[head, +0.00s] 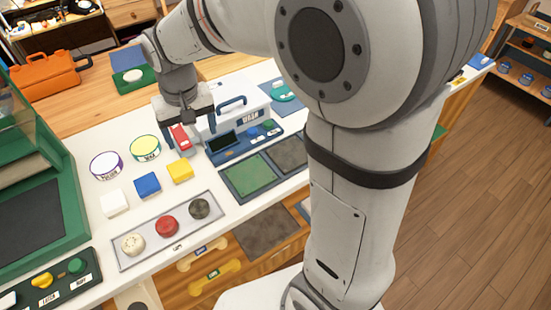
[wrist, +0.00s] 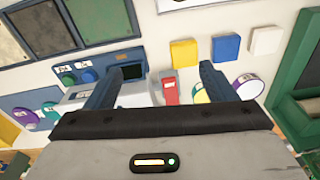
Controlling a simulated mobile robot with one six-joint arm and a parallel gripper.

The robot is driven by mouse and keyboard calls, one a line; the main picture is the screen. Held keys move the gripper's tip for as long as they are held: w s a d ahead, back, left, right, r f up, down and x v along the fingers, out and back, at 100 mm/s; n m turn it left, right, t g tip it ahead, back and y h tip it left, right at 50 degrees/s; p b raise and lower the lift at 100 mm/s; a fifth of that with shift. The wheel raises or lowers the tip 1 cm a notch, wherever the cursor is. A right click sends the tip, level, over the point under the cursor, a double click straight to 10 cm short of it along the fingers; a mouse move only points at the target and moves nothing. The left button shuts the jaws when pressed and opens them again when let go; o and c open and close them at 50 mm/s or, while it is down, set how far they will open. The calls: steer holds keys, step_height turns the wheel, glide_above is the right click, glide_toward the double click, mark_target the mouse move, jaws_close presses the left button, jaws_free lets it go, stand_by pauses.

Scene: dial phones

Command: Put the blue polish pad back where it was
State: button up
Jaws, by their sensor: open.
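A blue square pad (head: 147,184) lies flat on the white worktop, between a white pad (head: 114,203) and a yellow pad (head: 180,170). The blue pad also shows in the wrist view (wrist: 226,49), ahead of the fingers and apart from them. My gripper (head: 184,142) is open above the worktop, behind the pad row. In the wrist view, a small red object (wrist: 170,90) appears between the open fingers; I cannot tell its height relative to them. No pad is in the fingers.
Purple-rimmed (head: 106,165) and yellow (head: 145,148) round tins stand behind the pads. A tray (head: 150,248) with three round pieces lies in front. A blue-and-white machine (head: 236,138) stands right of the gripper. A green-framed case (head: 70,190) borders the left.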

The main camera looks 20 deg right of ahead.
steer(key=s+d+m+t, duration=0.1)
steer(key=s+d, duration=1.3)
steer(key=s, duration=0.1)
steer(key=shift+d+m+t, duration=0.3)
steer(key=shift+d, duration=0.05)
